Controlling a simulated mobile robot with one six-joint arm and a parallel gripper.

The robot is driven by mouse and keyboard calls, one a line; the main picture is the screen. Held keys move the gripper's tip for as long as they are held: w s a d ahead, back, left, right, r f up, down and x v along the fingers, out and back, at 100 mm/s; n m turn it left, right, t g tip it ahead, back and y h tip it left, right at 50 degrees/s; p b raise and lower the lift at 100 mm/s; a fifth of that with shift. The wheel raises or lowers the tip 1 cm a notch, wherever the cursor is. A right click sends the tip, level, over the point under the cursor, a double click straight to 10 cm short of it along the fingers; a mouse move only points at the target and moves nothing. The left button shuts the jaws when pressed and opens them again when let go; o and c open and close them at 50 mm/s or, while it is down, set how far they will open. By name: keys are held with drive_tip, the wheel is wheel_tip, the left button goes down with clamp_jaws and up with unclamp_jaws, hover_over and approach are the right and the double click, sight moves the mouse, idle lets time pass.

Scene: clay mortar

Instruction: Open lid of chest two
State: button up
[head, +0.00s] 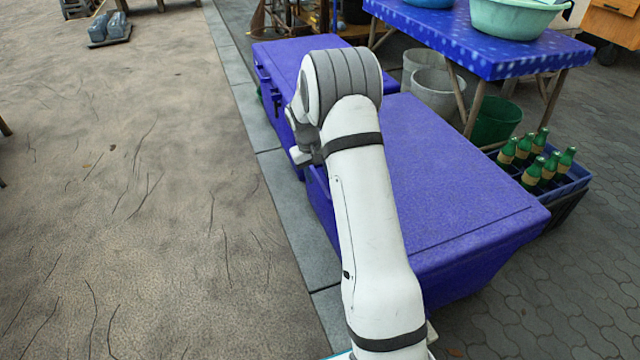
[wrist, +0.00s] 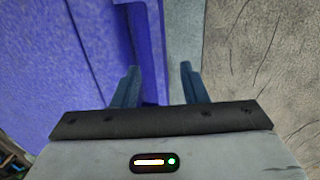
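Two blue chests stand end to end, a far one (head: 282,62) and a near one (head: 465,190); both lids look closed. I cannot tell which one is chest two. My gripper hangs at the left side of the chests near where they meet, mostly hidden behind my arm in the head view. In the wrist view my gripper (wrist: 158,84) is open, its two dark fingers apart. A blue chest (wrist: 95,50) fills the left of that view, and its edge runs between the fingers. The left finger overlaps the blue side and the right finger is over grey paving. Contact cannot be told.
A blue-clothed table (head: 480,45) with basins stands beyond the chests. Buckets (head: 440,92) and a crate of green bottles (head: 575,185) are on the right. A grey kerb (head: 283,205) runs along the chests' left side, with open sandy ground (head: 120,200) beyond.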

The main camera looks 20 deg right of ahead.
sight(320, 184)
drive_tip(key=f, duration=0.1)
drive_tip(key=f+b, duration=0.1)
drive_tip(key=f, duration=0.1)
drive_tip(key=shift+d+f, duration=0.3)
drive_tip(key=shift+d, duration=0.05)
clamp_jaws()
